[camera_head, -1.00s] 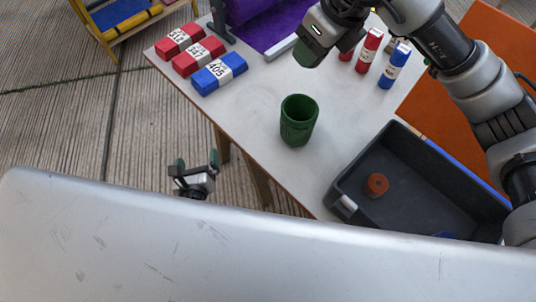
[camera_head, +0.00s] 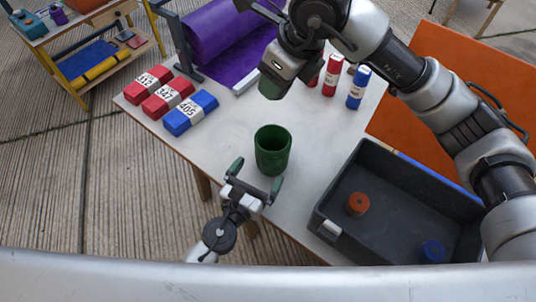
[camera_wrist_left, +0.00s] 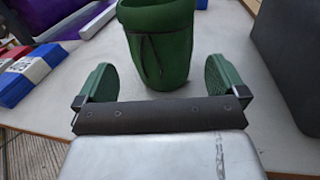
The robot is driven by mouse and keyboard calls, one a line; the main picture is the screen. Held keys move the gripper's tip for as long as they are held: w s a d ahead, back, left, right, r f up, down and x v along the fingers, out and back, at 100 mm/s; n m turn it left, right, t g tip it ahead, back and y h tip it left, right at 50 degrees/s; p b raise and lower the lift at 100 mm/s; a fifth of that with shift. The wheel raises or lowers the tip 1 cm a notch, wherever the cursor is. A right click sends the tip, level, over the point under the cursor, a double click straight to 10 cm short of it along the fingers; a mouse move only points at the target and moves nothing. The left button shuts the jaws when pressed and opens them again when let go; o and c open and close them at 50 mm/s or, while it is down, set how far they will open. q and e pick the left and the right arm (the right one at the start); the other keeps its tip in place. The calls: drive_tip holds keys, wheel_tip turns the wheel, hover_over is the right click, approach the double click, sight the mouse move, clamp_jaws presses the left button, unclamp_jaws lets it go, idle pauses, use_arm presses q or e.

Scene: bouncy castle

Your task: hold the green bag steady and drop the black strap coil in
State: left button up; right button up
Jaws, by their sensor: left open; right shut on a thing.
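The green bag (camera_head: 272,155) stands upright and open-topped on the white table, with a dark tied cord on its side in the left wrist view (camera_wrist_left: 160,50). My left gripper (camera_head: 257,174) is open at the near side of the bag. Its green fingers point at the bag, one toward each side, with a gap to it; the left wrist view shows both fingers (camera_wrist_left: 160,85). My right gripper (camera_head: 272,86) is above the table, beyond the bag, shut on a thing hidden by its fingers. I cannot make out the black strap coil.
A dark grey crate (camera_head: 335,190) right of the bag holds an orange coil (camera_head: 357,204) and a blue coil (camera_head: 431,250). Red and blue numbered blocks (camera_head: 168,97) lie at the left.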

sight(278, 140)
use_arm(q)
drive_tip(key=x, duration=0.7)
drive_tip(key=shift+w+d, duration=0.1)
drive_tip(key=shift+w, duration=0.05)
